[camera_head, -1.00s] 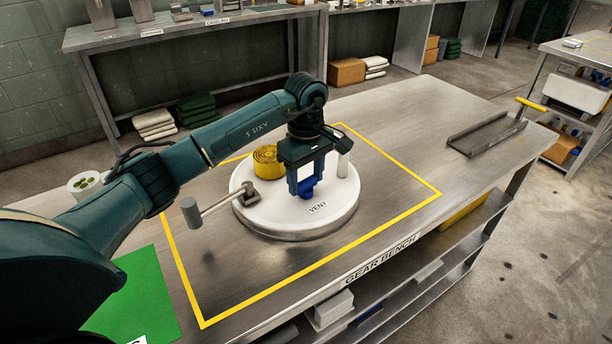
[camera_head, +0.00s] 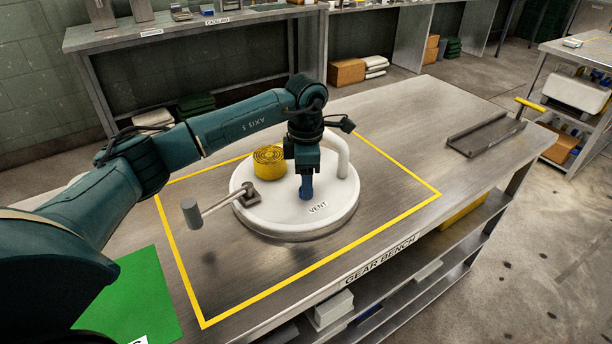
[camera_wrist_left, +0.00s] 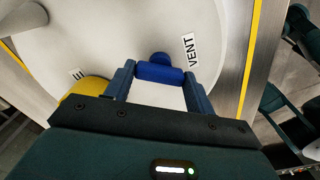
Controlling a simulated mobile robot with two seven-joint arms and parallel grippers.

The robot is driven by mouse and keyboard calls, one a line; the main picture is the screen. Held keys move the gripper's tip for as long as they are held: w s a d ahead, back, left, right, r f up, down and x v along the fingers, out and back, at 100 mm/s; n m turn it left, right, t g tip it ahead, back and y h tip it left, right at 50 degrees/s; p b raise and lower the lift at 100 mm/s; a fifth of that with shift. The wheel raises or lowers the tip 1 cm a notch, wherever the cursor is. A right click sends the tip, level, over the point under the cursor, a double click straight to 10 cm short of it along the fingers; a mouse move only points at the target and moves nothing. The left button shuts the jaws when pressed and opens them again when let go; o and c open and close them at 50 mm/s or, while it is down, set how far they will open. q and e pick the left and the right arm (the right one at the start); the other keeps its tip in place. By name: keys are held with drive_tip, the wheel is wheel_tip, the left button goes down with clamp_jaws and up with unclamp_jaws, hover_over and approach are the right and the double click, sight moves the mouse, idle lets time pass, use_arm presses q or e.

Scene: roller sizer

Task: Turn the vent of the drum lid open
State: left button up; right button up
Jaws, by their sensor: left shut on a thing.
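The white round drum lid (camera_head: 268,222) lies on the bench, with a "VENT" label (camera_head: 318,207) near its front edge. My left gripper (camera_head: 306,192) points down over the lid beside this label. In the left wrist view, its two blue fingers are shut on the blue vent handle (camera_wrist_left: 158,73), a short bar with a rounded knob end. The label (camera_wrist_left: 190,50) lies to the right of the handle there. In the head view the fingers largely hide the handle. The lid (camera_wrist_left: 90,40) also fills much of the wrist view. My right gripper is not in view.
A yellow line frames the lid. A green mat (camera_head: 145,295) lies front left; a metal tray (camera_head: 487,137) lies right. The bench between is clear.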

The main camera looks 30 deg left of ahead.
use_arm(q)
drive_tip(key=n, duration=0.6)
drive_tip(key=shift+p, duration=0.3)
drive_tip(key=shift+n, duration=0.4)
drive_tip(key=o, duration=1)
drive_tip(key=shift+r, duration=0.1)
wheel_tip(320, 180, up, 13)
drive_tip(key=shift+r+b, duration=0.1)
drive_tip(key=shift+b, duration=0.2)
